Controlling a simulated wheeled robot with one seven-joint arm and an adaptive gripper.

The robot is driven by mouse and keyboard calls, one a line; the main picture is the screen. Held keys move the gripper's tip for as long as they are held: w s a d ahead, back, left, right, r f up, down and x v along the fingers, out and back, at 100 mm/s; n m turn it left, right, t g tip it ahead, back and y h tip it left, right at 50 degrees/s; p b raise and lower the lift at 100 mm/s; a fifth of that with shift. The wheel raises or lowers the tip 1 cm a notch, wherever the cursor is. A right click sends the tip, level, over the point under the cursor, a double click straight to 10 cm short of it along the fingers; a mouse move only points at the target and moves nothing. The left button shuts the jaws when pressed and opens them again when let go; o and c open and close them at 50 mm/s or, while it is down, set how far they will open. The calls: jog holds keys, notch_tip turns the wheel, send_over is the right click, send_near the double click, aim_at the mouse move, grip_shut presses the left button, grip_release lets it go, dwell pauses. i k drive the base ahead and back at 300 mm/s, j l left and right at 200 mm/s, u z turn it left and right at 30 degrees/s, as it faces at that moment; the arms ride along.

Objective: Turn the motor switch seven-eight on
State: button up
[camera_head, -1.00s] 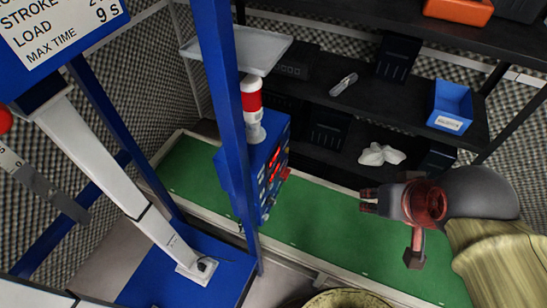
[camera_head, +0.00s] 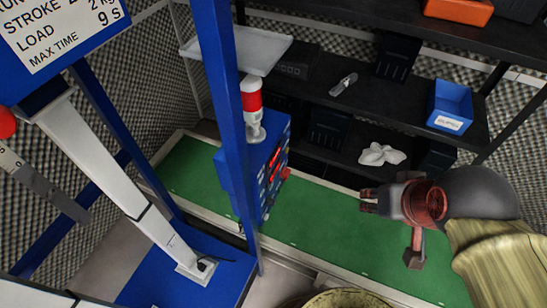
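A blue control box (camera_head: 262,178) with red and other small switches on its right-hand face stands behind a blue post. The switch labels are too small to read, so I cannot tell which is the motor switch seven-eight. A red and white signal lamp (camera_head: 253,108) stands on top of the box. My gripper (camera_head: 366,201) is to the right of the box, apart from it, above the green surface. Its fingers point left toward the switch face. It holds nothing that I can see, and the finger gap is too small to judge.
A blue post (camera_head: 228,130) stands in front of the box's left part. A green bench top (camera_head: 325,235) runs below. Dark shelves (camera_head: 330,100) at the back hold a blue bin (camera_head: 450,106) and a white cloth-like item (camera_head: 381,154). A sign (camera_head: 62,35) hangs at upper left.

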aim_at(285, 172)
jog(key=k+l+u, duration=0.1)
jog(key=l+u, duration=0.25)
jog(key=k+l+u, duration=0.15)
jog(key=l+u, duration=0.15)
jog(key=k+l+u, duration=0.15)
jog(key=l+u, duration=0.2)
jog(key=k+l+u, duration=0.2)
jog(key=u, duration=0.15)
jog(key=l, duration=0.1)
